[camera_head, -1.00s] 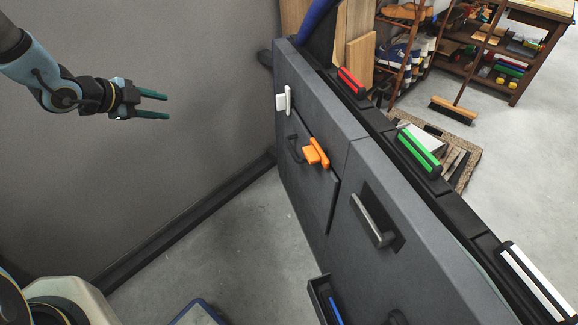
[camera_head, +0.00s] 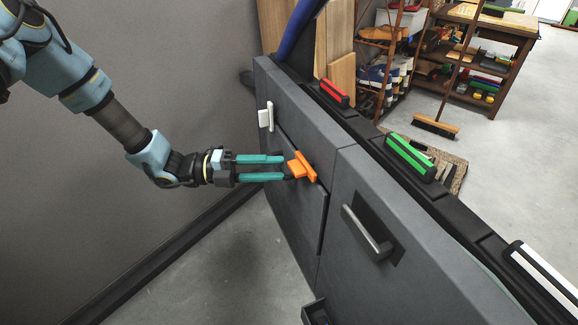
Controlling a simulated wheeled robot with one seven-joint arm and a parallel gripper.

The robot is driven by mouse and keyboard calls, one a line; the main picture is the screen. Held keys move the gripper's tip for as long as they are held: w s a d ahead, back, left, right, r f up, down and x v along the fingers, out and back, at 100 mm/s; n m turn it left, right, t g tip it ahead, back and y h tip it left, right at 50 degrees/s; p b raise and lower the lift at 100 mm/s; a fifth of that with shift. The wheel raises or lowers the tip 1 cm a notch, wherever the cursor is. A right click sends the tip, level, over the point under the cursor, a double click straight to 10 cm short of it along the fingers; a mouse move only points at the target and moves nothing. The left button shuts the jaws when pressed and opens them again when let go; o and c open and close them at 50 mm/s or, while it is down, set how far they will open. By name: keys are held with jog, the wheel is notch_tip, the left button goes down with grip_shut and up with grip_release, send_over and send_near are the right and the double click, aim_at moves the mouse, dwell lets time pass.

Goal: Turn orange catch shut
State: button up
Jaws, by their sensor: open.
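The orange catch (camera_head: 301,167) is on the dark grey car door panel (camera_head: 340,165), at the upper right of a small hatch (camera_head: 298,208). It has an orange block and a longer orange bar set across it. My gripper (camera_head: 284,168) is open, with its two teal fingers pointing right at the catch. The fingertips are at the left side of the orange block, one above and one below in the picture. I cannot tell whether they touch it. The dark handle on the hatch is mostly hidden behind the fingers.
A white catch (camera_head: 266,116) sits up and left of the orange one. A grey door handle (camera_head: 367,232) is to the right. Red (camera_head: 334,93), green (camera_head: 410,157) and white (camera_head: 543,277) bars line the door's top edge. A grey wall stands at left.

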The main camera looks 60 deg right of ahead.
aim_at(290, 168)
jog(key=shift+x, duration=2.05)
jog(key=shift+c, duration=0.2)
grip_shut()
